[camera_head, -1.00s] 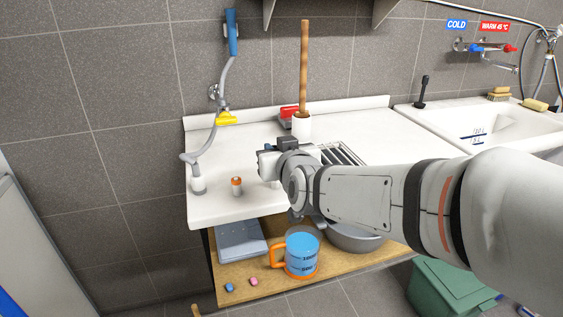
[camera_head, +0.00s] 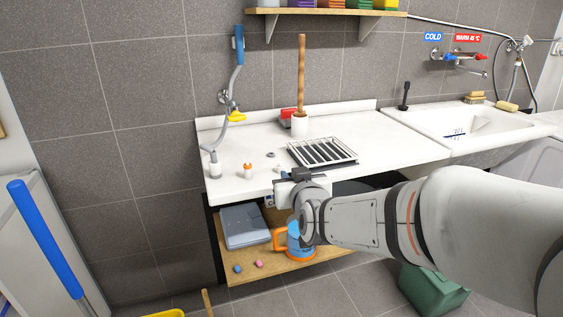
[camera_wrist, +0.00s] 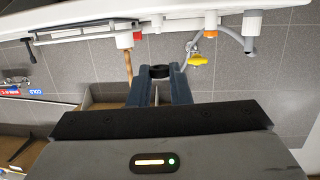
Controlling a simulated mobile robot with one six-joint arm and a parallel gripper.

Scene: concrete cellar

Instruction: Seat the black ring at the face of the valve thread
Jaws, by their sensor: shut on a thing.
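In the wrist view the black ring (camera_wrist: 160,71) sits between the tips of my gripper (camera_wrist: 161,77), which is shut on it. In the head view my gripper (camera_head: 284,176) is at the front edge of the white counter (camera_head: 240,138); the ring cannot be made out there. A yellow-handled valve (camera_head: 236,117) is on the grey hose at the wall, left of and behind my gripper. It also shows in the wrist view (camera_wrist: 197,59), beyond the ring and apart from it. Its thread is too small to tell.
On the counter stand an orange-and-white piece (camera_head: 248,171), a white hose end (camera_head: 214,170), a small grey ring-like piece (camera_head: 271,155), a slatted rack (camera_head: 322,151) and a wooden-handled tool in a white cup (camera_head: 300,126). Below, a shelf (camera_head: 270,270) holds an orange-handled blue jug (camera_head: 296,243).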

